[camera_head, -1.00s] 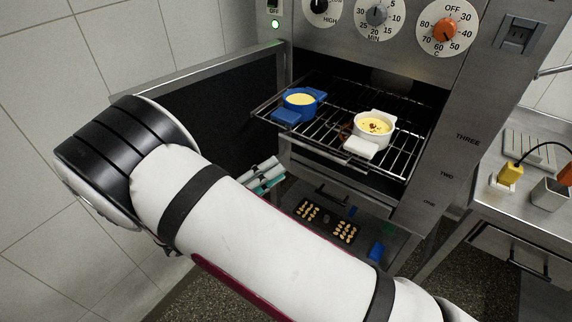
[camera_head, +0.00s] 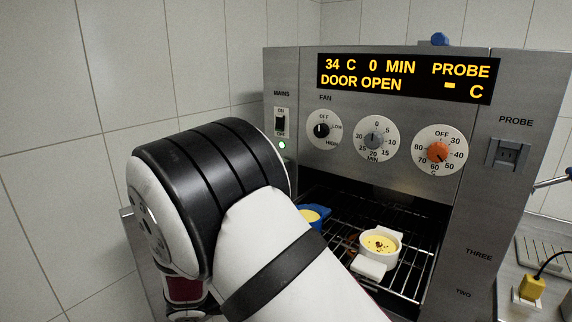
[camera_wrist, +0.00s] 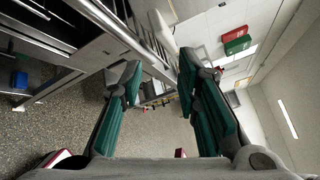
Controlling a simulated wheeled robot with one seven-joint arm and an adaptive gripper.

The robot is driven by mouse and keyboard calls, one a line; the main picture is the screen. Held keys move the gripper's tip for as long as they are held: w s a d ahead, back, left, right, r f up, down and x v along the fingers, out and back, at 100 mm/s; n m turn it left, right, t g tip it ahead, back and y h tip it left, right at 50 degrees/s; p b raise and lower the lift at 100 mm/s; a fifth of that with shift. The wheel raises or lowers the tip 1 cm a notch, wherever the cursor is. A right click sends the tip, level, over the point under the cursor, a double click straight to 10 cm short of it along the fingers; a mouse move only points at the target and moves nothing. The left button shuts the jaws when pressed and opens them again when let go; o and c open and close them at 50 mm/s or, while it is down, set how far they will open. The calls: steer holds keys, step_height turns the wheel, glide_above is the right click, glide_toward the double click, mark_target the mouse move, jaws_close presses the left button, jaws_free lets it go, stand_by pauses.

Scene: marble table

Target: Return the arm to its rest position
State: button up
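My gripper (camera_wrist: 160,82) shows in the wrist view, its two teal-padded fingers spread apart with nothing between them. It points across open room above the speckled floor, with metal oven or rack parts at the upper left. In the head view my white and black arm fills the lower left and middle, bent in front of the oven (camera_head: 380,180). My gripper is hidden from the head view.
The oven door is open, and the display reads DOOR OPEN. On the wire rack (camera_head: 408,287) sit a white dish (camera_head: 370,266) and a blue dish (camera_head: 322,213), each with yellow filling; my arm partly hides the blue one. A yellow plug (camera_head: 531,287) is at right.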

steer(key=s+d+r+m+g+y, duration=0.6)
steer(key=s+d+r+m+y, duration=0.25)
steer(key=d+m, duration=0.55)
steer(key=s+r+m+t+y, duration=0.3)
steer(key=s+m+y, duration=0.1)
steer(key=m, duration=0.5)
steer(key=s+r+m+t+y, duration=0.3)
steer(key=s+m, duration=0.3)
steer(key=m, duration=0.4)
steer(key=shift+s+r+t+y, duration=0.2)
steer(key=shift+r+t+y, duration=0.15)
steer(key=shift+t+y, duration=0.2)
